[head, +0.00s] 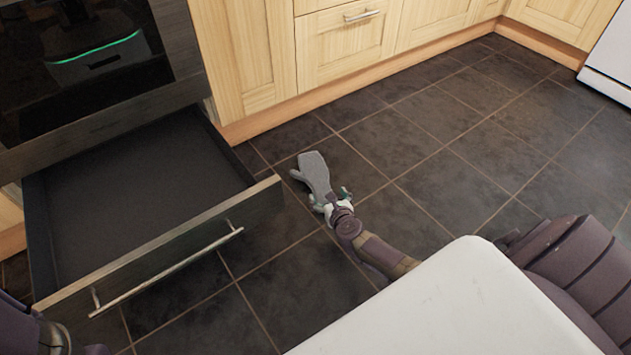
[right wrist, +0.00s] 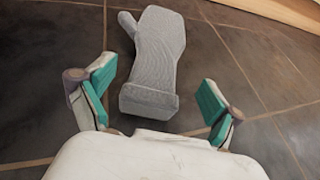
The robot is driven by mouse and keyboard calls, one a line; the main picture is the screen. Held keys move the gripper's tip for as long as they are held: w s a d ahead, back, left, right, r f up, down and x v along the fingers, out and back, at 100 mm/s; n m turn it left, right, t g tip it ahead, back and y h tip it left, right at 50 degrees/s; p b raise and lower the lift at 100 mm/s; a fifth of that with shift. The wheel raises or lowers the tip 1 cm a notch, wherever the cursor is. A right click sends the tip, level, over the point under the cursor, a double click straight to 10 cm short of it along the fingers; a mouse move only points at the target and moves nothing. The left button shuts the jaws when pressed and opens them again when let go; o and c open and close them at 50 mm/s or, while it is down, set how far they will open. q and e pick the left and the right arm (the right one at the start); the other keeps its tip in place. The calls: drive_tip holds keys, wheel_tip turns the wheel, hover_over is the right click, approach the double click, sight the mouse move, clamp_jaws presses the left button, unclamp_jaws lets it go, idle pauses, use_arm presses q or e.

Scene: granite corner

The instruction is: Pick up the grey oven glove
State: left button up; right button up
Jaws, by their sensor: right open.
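The grey oven glove (head: 315,174) lies on the dark tiled floor, just beyond my right gripper (head: 337,205) in the head view. In the right wrist view the glove (right wrist: 156,62) lies with its cuff toward me and its thumb at the upper left. My right gripper (right wrist: 153,100) is open, with its green-padded fingers on either side of the cuff end, wider than the glove. I cannot tell how high the fingers are above the floor. My left gripper is not clearly visible; only part of my left arm shows at the lower left corner of the head view.
An open, empty oven drawer (head: 120,190) juts out at left, its front panel and handle near the glove. Wooden cabinets (head: 345,45) line the back. A white appliance (head: 610,60) stands at the far right. The tiled floor (head: 440,150) right of the glove is clear.

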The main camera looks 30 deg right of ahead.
sight(322, 188)
drive_tip(key=b+x, duration=0.1)
drive_tip(key=x, duration=0.1)
drive_tip(key=b+x, duration=0.2)
drive_tip(key=shift+w+a+f, duration=0.15)
drive_tip(key=shift+f, duration=0.25)
drive_tip(key=shift+w+b, duration=0.4)
drive_tip(key=shift+b, duration=0.05)
drive_tip(key=c, duration=1.3)
